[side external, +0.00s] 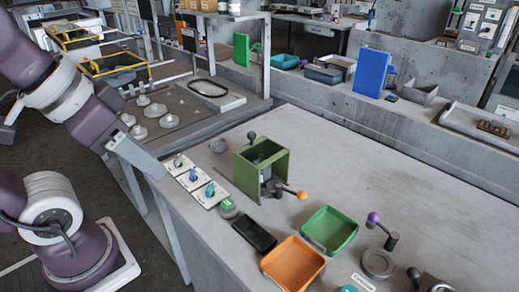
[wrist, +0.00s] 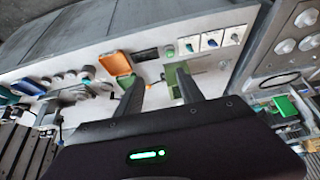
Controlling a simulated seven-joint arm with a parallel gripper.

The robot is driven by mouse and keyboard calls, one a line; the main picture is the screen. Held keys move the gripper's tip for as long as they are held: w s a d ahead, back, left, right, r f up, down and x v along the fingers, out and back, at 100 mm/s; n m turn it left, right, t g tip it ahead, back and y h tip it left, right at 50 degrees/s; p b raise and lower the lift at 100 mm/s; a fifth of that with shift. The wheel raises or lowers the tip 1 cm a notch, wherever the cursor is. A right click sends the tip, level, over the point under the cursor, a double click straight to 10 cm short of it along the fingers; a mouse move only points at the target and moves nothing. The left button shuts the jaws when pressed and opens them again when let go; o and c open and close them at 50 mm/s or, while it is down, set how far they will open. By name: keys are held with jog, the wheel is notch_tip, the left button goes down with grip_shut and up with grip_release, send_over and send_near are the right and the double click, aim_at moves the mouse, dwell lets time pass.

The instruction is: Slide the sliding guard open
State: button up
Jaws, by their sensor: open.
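The green blower housing (side external: 244,173) stands upright on the grey bench in the side view. It is boxy, with an open face showing a grey inside, and a black knob (side external: 251,135) stands at its top. A lever with an orange ball end (side external: 302,195) is at its lower right. I cannot tell which panel is the sliding guard or how far it is open. My gripper (side external: 158,171) is left of the housing, apart from it, over the bench's left edge. In the wrist view, my gripper (wrist: 158,80) has its two fingers spread with nothing between them. Green housing parts (wrist: 172,75) show beyond, partly hidden.
Three switch plates (side external: 196,180) lie between my gripper and the housing. A black flat device (side external: 254,234), an orange tray (side external: 272,268) and a green tray (side external: 313,243) sit in front. A purple-knobbed crank (side external: 384,230) stands right.

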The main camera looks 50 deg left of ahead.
notch_tip(320, 180, up, 5)
jog(key=w+d+n+g+h, duration=0.3)
jog(key=w+d+n+g, duration=0.1)
jog(key=w+n, duration=0.35)
jog(key=n+g+h, duration=0.1)
jog(key=n+h, duration=0.9)
send_over(255, 138)
jog(key=s+d, duration=0.4)
jog(key=s, duration=0.2)
jog(key=w+a+f+n+t+h, duration=0.1)
jog(key=w+a+n+t+h, duration=0.3)
jog(key=a, duration=0.6)
notch_tip(255, 138, down, 18)
jog(key=w+d+g, duration=0.1)
jog(key=shift+n+h, duration=0.3)
jog(key=shift+n, duration=0.15)
jog(key=x, duration=0.5)
jog(key=shift+w+d+r, duration=0.1)
jog(key=shift+w+d, duration=0.05)
jog(key=shift+d, duration=0.25)
jog(key=shift+w+d, duration=0.1)
jog(key=shift+d, duration=0.4)
grip_shut()
